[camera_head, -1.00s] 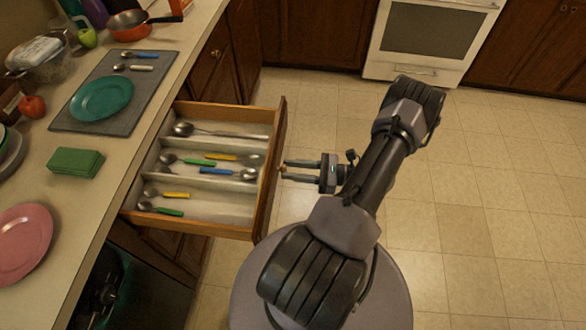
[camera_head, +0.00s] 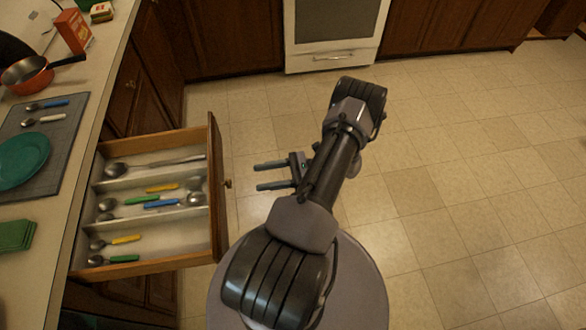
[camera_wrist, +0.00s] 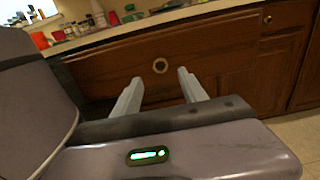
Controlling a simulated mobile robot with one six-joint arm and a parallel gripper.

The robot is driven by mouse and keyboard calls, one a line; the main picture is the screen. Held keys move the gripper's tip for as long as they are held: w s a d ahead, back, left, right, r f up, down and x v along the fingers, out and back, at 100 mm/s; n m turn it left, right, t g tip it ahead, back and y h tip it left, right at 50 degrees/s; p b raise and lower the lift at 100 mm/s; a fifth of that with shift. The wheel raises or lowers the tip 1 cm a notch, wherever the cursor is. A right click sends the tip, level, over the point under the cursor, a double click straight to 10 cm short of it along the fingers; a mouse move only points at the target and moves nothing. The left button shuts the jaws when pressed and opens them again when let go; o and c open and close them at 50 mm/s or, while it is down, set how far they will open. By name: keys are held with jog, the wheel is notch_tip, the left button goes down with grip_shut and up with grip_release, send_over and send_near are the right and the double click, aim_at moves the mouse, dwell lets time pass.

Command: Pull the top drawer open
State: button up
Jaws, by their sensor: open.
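The top drawer (camera_head: 150,262) is pulled out from the counter, with its tray and cutlery in full view. Its wooden front carries a round knob (camera_head: 228,184). The knob also shows in the wrist view (camera_wrist: 160,66), between and beyond my fingertips. My gripper (camera_head: 256,177) is open and empty. It stands to the right of the drawer front, with a clear gap between the fingertips and the knob. In the wrist view both fingers (camera_wrist: 158,74) are spread apart and touch nothing.
Inside the drawer lie several spoons with coloured handles (camera_head: 162,202). The counter (camera_head: 78,155) on the left holds a teal plate (camera_head: 22,160), a grey mat (camera_head: 68,125) and an orange pan (camera_head: 28,76). A white oven (camera_head: 333,30) stands at the back. The tiled floor (camera_head: 440,180) to the right is clear.

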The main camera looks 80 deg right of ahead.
jog(key=v, duration=0.9)
jog(key=shift+s, duration=0.2)
jog(key=shift+d, duration=0.1)
